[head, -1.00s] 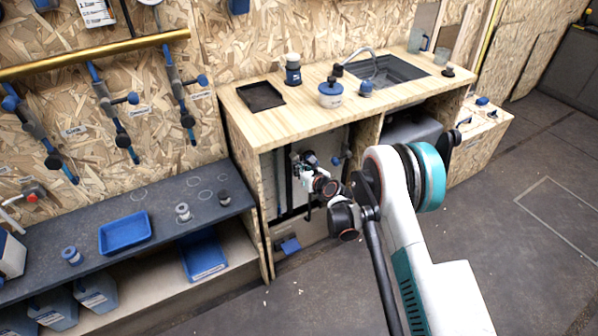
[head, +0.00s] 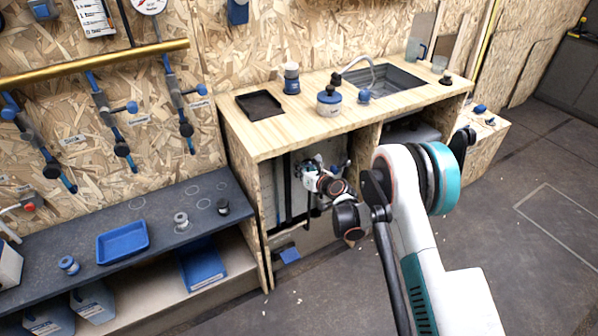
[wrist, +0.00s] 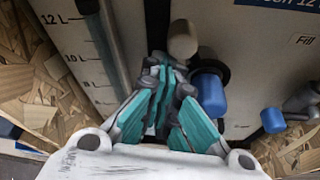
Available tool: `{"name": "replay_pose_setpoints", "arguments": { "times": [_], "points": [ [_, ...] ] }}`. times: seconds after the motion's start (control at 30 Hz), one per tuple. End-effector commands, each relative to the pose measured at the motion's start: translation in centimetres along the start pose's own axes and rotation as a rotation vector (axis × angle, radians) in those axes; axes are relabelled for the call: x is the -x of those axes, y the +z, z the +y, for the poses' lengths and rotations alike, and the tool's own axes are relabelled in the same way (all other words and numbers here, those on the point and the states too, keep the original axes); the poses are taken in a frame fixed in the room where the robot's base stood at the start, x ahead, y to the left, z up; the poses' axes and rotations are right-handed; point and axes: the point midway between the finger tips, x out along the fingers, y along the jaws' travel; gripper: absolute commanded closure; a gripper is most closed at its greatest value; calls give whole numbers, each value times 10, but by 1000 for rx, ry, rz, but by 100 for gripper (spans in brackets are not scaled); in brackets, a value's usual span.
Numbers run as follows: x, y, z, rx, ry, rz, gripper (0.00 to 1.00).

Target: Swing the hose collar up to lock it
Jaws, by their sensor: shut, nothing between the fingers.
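In the wrist view, my gripper (wrist: 163,72) has its teal fingers together, with nothing between them. Just right of the fingertips is a blue cylindrical piece (wrist: 210,94) with a dark round part behind it. It looks like the hose collar's grip, but I cannot be sure. A rounded beige-grey end (wrist: 183,40) shows just beyond the fingertips. A dark vertical hose or pipe (wrist: 157,22) runs above the fingers. I cannot tell whether the fingers touch any of these. In the head view, my wrist reaches into the open cabinet (head: 263,205), and the collar is not clear there.
A pale tank (wrist: 75,45) with litre marks stands behind the fingers. Another blue knob (wrist: 272,120) sits further right. Chipboard edges close in at both sides. The wooden counter (head: 300,128) lies above the cabinet, and a dark bench (head: 165,215) stands to its left.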

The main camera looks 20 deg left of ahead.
Motion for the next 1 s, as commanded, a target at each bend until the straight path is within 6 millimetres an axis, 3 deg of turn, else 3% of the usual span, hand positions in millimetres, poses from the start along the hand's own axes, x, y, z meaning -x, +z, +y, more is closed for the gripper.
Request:
{"name": "replay_pose_setpoints", "arguments": {
  "times": [1.0],
  "points": [
    [5,20,2,-3,-3,-8,100]
  ]
}}
